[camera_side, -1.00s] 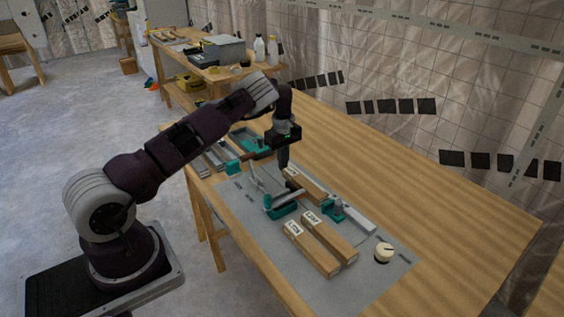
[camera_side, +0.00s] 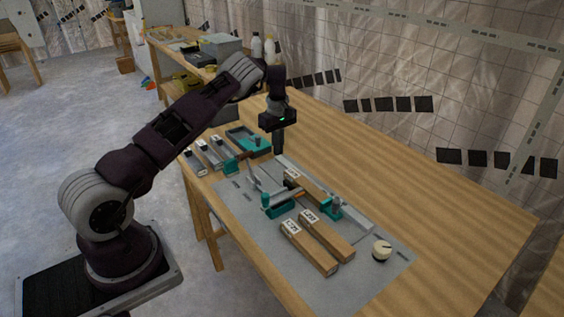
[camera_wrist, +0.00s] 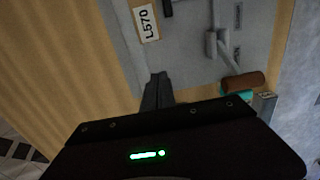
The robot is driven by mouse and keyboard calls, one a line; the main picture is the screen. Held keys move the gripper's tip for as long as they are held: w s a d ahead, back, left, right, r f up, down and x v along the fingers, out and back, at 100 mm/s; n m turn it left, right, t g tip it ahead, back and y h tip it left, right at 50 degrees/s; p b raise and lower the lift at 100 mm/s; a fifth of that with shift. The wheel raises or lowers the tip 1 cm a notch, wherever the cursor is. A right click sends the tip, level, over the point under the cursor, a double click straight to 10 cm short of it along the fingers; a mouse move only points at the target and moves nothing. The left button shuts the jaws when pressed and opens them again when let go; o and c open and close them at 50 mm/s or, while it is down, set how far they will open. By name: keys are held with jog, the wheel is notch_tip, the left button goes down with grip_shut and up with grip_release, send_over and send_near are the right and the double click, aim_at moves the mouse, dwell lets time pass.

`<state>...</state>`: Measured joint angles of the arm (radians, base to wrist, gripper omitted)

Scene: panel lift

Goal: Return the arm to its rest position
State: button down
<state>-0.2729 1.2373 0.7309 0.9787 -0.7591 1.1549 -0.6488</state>
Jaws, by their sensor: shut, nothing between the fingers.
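My arm reaches over the wooden table in the side view, with my gripper (camera_side: 279,148) pointing down above the back part of the grey mat. The fingers are together and hold nothing. In the wrist view my gripper (camera_wrist: 158,88) shows as a dark closed pair of fingers against the mat's edge. A wooden block with a white label (camera_side: 305,188) lies between teal clamps on the mat, apart from my gripper. Its label, reading L570 (camera_wrist: 147,24), shows in the wrist view.
Two more labelled wooden blocks (camera_side: 308,247) (camera_side: 327,235) lie at the front of the mat (camera_side: 366,283), near a round cream knob (camera_side: 382,250). A teal tray (camera_side: 248,138) and several grey pieces (camera_side: 208,153) lie at the back left. The right of the table (camera_side: 450,215) is clear.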

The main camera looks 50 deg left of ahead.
jog(key=s+d+r+m+t, duration=0.1)
jog(key=d+r, duration=0.2)
jog(key=r, duration=0.6)
jog(key=s+d+r+m+t, duration=0.1)
jog(key=d+r, duration=0.1)
jog(key=r, duration=0.6)
jog(key=s+d+r+m+t+h, duration=0.1)
jog(key=s+d+r+m, duration=0.2)
jog(key=s+d+r, duration=0.55)
jog(key=s+d+r+m+t, duration=0.1)
jog(key=s+d+r+m, duration=0.5)
jog(key=s+d, duration=0.4)
jog(key=s+d+f+m, duration=0.2)
jog(key=s+d+m, duration=0.1)
jog(key=s, duration=0.4)
jog(key=s+d+f+m+t+y, duration=0.1)
jog(key=s+d+f+m, duration=0.2)
jog(key=s, duration=0.4)
jog(key=shift+s+m+t, duration=0.3)
jog(key=shift+s+m, duration=0.1)
jog(key=shift+m, duration=0.1)
